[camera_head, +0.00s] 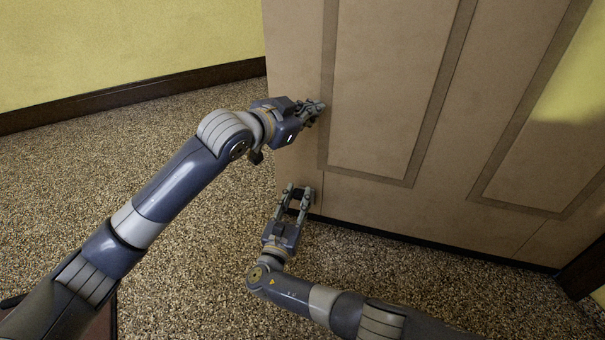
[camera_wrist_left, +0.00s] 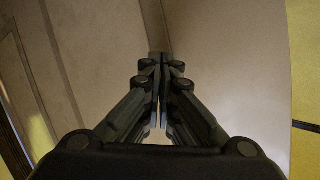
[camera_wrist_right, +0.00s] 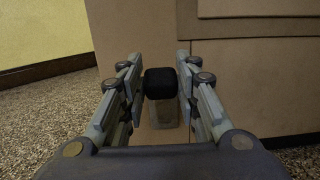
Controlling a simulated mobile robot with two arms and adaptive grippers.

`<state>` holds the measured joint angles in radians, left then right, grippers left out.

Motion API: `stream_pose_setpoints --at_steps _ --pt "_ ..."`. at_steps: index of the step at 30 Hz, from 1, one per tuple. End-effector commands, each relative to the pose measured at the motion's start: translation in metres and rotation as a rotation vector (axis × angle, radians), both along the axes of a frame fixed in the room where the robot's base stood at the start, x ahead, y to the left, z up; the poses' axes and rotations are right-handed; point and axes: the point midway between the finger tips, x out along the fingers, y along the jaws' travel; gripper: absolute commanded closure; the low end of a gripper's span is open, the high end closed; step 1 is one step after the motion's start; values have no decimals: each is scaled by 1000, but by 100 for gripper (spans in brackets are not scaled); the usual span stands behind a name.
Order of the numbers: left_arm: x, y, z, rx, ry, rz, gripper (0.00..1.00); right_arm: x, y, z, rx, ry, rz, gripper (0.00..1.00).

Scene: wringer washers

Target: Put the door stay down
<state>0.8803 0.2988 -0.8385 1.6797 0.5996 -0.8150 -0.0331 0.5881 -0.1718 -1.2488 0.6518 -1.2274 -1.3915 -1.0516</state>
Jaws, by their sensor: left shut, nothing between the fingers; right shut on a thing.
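The door stay (camera_wrist_right: 160,84) shows in the right wrist view as a black, rounded block with a greyish part below it, in front of the tan door (camera_wrist_right: 240,80). My right gripper (camera_head: 300,190) is low at the door's bottom corner in the head view. Its fingers stand apart on both sides of the stay and are shut on it; they hide much of it in the head view. My left gripper (camera_head: 320,107) is higher, its tips at the door face (camera_head: 385,90). In the left wrist view its fingers (camera_wrist_left: 158,58) meet, with nothing between them.
The brown speckled floor (camera_head: 180,280) is open to the left of and in front of the door. A yellow wall (camera_head: 130,45) with a dark baseboard (camera_head: 120,95) runs behind. The door has raised panel mouldings. A dark frame piece (camera_head: 585,268) stands at the right.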

Motion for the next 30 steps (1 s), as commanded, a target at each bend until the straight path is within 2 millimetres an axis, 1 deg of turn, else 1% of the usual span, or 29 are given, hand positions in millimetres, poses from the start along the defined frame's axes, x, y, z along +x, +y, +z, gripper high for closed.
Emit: stream_pose_setpoints --at_steps 1,2,3,7,9,11,15,18,21,25,28,30 --pt "10 13 -33 62 98 43 100 -3 1 -11 5 27 5 100" --pt "13 17 -46 88 151 68 100 -3 1 -11 5 27 5 100" --pt "17 22 -58 110 219 105 100 -3 1 -11 5 27 5 100" --pt "23 33 -88 168 433 244 100 -3 1 -11 5 27 5 100" --pt "26 35 -97 192 537 315 100 -3 1 -11 5 27 5 100" --pt "26 33 -101 207 611 363 100 -3 1 -11 5 27 5 100" --pt "19 29 -108 250 765 462 100 -3 1 -11 5 27 5 100" --pt "11 27 -111 278 845 514 100 -3 1 -11 6 27 6 100" --pt "4 26 -112 300 899 547 100 -3 1 -11 6 27 6 100" --pt "0 25 -115 314 932 571 100 -3 1 -11 6 27 6 100" --pt "1 24 -124 318 938 573 100 -3 1 -11 6 27 6 100" --pt "3 23 -134 319 938 573 100 -3 1 -11 6 27 6 100"
